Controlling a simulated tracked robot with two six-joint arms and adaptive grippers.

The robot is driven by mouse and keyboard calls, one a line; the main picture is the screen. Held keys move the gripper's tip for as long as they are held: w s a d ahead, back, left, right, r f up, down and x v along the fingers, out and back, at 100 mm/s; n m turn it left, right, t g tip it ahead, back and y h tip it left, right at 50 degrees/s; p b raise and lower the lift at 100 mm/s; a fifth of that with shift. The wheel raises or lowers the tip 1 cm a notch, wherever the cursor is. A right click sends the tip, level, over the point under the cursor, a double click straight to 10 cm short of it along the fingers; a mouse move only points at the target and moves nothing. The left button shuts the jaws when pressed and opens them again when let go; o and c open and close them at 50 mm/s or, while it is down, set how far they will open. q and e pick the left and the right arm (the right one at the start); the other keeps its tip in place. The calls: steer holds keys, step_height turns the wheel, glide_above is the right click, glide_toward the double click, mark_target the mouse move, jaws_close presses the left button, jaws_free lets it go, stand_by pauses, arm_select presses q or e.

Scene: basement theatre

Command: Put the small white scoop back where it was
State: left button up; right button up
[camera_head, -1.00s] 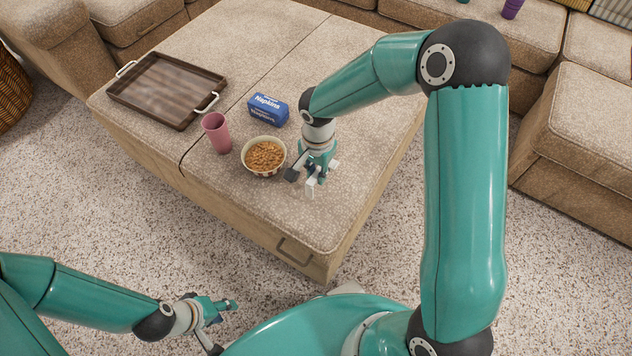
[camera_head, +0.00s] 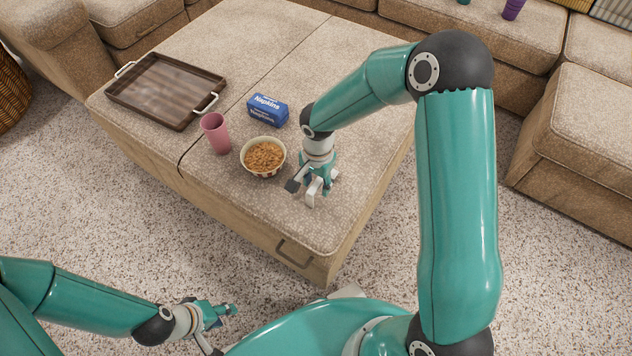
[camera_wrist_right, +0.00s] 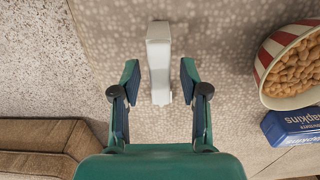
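The small white scoop (camera_wrist_right: 159,60) lies on the speckled top of the large ottoman, with its narrower end between the fingers of my right gripper in the right wrist view. My right gripper (camera_wrist_right: 159,82) is open, with a gap between the scoop and each finger. In the head view, my right gripper (camera_head: 322,184) points down near the ottoman's front corner, and the white scoop (camera_head: 312,194) shows partly behind its fingers. My left gripper (camera_head: 220,314) is low at the left, away from the ottoman; its finger opening is unclear.
A striped bowl of nuts or cereal (camera_head: 263,157) stands just left of my right gripper. Behind are a blue napkins pack (camera_head: 267,111) and a pink cup (camera_head: 216,134). A brown tray (camera_head: 166,91) lies further left. The ottoman's front edge (camera_head: 265,235) is close.

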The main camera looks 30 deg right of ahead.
steer(key=shift+r, duration=0.3)
step_height(320, 180, up, 12)
steer(key=p, duration=0.3)
steer(key=shift+f+p, duration=0.2)
steer(key=shift+p, duration=0.1)
steer(key=shift+d, duration=0.1)
